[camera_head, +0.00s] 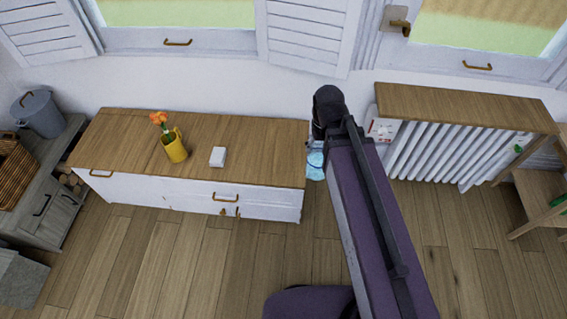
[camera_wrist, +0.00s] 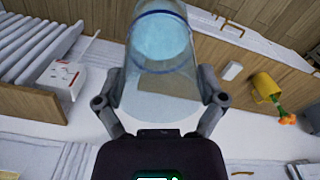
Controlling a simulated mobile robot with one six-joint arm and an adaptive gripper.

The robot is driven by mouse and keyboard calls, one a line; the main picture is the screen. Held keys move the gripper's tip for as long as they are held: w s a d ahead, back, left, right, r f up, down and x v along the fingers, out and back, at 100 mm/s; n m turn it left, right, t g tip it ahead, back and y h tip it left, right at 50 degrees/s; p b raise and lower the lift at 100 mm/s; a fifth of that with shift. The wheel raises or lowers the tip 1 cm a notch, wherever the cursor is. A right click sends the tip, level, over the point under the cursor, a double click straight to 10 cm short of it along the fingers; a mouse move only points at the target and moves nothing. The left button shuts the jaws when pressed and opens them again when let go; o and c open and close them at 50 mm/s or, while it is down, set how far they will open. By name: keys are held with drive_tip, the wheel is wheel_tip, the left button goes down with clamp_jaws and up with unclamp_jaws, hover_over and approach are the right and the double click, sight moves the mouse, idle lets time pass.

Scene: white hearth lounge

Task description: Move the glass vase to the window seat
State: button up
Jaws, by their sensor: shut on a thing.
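The glass vase (camera_wrist: 158,75) is clear with a pale blue base and fills the upper middle of the wrist view. My gripper (camera_wrist: 160,103) is shut on it, one finger on each side. In the head view the vase (camera_head: 316,164) shows as a small pale blue shape, partly hidden by my arm, just past the right end of the window seat. The window seat (camera_head: 258,146) is a long low white unit with a wooden top under the window. My gripper (camera_head: 313,144) is mostly hidden behind my arm there.
A yellow jug with orange flowers (camera_head: 175,147) and a small white box (camera_head: 218,156) stand on the seat. The seat top is bare right of the box. A radiator with a wooden shelf (camera_head: 450,105) is at right. A grey cabinet (camera_head: 52,195) stands at left.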

drive_tip(key=w+f+b, duration=0.8)
drive_tip(key=f+b, duration=0.5)
drive_tip(key=w+d+f+b, duration=0.1)
drive_tip(key=w+f+b, duration=0.8)
drive_tip(key=f+b, duration=0.4)
drive_tip(key=shift+w+f+n, duration=0.3)
drive_tip(key=shift+f, duration=0.15)
drive_tip(key=w+a+b, duration=0.1)
drive_tip(key=w+a, duration=0.3)
drive_tip(key=a, duration=0.3)
drive_tip(key=w+a+f+b, duration=0.1)
drive_tip(key=w+a, duration=0.2)
drive_tip(key=a, duration=0.3)
drive_tip(key=shift+w+a+f, duration=0.2)
drive_tip(key=shift+w+a, duration=0.2)
drive_tip(key=shift+f, duration=0.1)
drive_tip(key=shift+f+b, duration=1.7)
drive_tip(key=shift+b, duration=0.05)
drive_tip(key=shift+f, duration=0.1)
drive_tip(key=o, duration=1)
